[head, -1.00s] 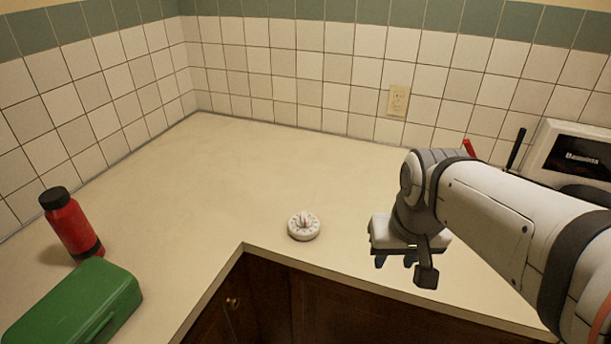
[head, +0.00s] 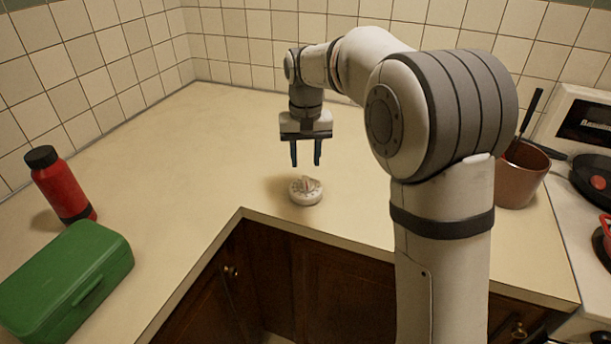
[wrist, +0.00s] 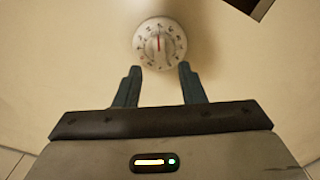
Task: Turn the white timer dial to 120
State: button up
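The white timer dial (head: 306,190) lies on the counter near its inner corner edge. In the wrist view, the dial (wrist: 159,43) shows dark marks around its face and a red pointer line toward the top of the picture. The numbers are too small to read. My gripper (head: 305,165) points down above the dial, its two dark fingers apart with nothing between them. In the wrist view, the open fingertips (wrist: 157,68) lie just below the dial in the picture, one toward each side. I see no contact with the dial.
A red bottle (head: 63,186) with a black cap and a green box (head: 65,275) stand at the left. A brown pot (head: 522,175) with utensils and a stove with a dark pan (head: 592,178) are at the right. The counter around the dial is clear.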

aim_at(306, 180)
notch_tip(306, 180, down, 6)
jog(key=shift+r, duration=0.15)
jog(key=shift+c, duration=0.5)
grip_shut()
